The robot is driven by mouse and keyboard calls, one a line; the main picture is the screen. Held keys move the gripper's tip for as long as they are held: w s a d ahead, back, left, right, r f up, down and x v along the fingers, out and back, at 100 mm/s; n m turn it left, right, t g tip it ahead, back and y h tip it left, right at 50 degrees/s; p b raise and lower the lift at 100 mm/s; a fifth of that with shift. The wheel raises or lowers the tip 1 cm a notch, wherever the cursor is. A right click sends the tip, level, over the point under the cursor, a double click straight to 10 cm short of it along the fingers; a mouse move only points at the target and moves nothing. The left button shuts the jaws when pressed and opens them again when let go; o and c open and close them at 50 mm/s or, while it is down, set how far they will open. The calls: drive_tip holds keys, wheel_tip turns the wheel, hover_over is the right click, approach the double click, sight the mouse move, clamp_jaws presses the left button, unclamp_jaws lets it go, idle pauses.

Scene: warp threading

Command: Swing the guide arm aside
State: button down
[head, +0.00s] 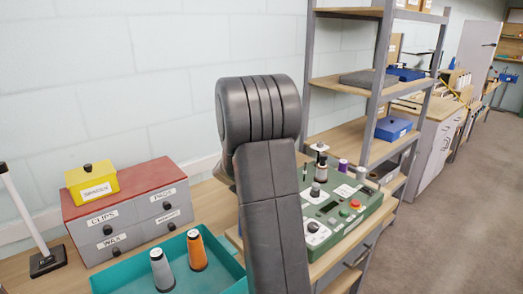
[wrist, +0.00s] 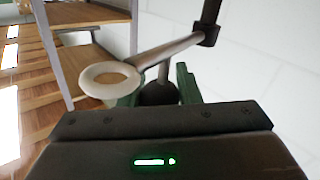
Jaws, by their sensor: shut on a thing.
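In the wrist view the guide arm (wrist: 160,58) is a grey metal rod with a pale ring (wrist: 110,80) at its left end. At the upper right it meets a dark collar on a dark post (wrist: 209,22). A short stem hangs from the rod to a dark rounded knob (wrist: 160,94). My gripper (wrist: 160,88) is shut on this knob, with green finger parts at either side; its dark body covers the lower picture. In the head view my own arm hides the gripper and the guide arm.
A green machine (head: 335,215) with spools and buttons stands right of my arm, before a shelf rack (head: 375,100). At left are a teal tray (head: 120,280) with two thread cones and a drawer box (head: 130,215) with a yellow box (head: 92,187) on top.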

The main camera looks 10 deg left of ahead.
drive_tip(key=c, duration=1.1)
unclamp_jaws()
drive_tip(key=shift+a, duration=0.1)
drive_tip(key=shift+o, duration=0.2)
drive_tip(key=s+b, duration=0.3)
drive_tip(key=s, duration=1.1)
drive_tip(key=shift+d, duration=0.45)
drive_tip(key=shift+w, duration=0.1)
drive_tip(key=w+p, duration=0.3)
drive_tip(key=w, duration=1)
drive_tip(key=shift+w+a, duration=0.4)
drive_tip(key=shift+s, duration=0.1)
